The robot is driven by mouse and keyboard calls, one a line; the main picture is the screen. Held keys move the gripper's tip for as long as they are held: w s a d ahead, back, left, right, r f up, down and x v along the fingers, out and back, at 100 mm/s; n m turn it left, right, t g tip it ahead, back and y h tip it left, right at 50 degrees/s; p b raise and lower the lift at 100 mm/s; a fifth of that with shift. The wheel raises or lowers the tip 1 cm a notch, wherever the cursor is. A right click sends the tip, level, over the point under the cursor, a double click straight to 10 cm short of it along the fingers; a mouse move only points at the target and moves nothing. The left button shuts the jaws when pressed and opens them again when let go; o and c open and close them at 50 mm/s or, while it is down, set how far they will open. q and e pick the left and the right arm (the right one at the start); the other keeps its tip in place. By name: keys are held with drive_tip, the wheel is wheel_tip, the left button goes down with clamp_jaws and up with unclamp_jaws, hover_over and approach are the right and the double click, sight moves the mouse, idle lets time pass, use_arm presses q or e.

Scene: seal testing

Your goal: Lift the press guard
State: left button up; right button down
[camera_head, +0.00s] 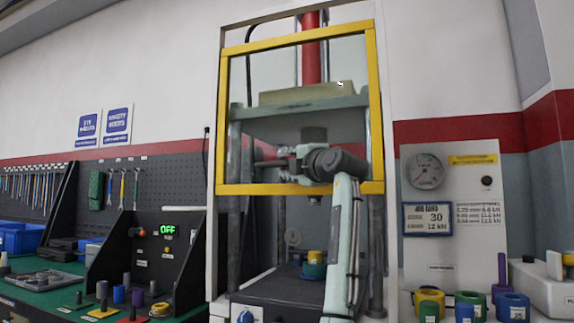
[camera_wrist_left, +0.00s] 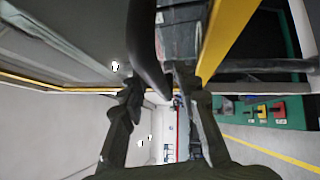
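The press guard is a yellow frame (camera_head: 374,110) with a clear panel. It hangs across the upper part of the press, and its bottom bar is well above the press bed. My left arm comes up from below in front of it. My left gripper (camera_head: 287,162) is at the lower part of the guard, just above the bottom bar. In the left wrist view a dark handle bar (camera_wrist_left: 146,45) runs between the two fingers of the gripper (camera_wrist_left: 158,88), which look closed around it. The yellow frame (camera_wrist_left: 228,35) shows beside it. My right gripper is not in view.
A bench with coloured rings (camera_head: 470,304) is at right. A green bench (camera_head: 60,290) with a control box reading OFF (camera_head: 167,229) is at left. A gauge panel (camera_head: 455,215) stands right of the press.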

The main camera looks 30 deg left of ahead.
use_arm(q)
drive_tip(key=v, duration=1.2)
idle(0.5)
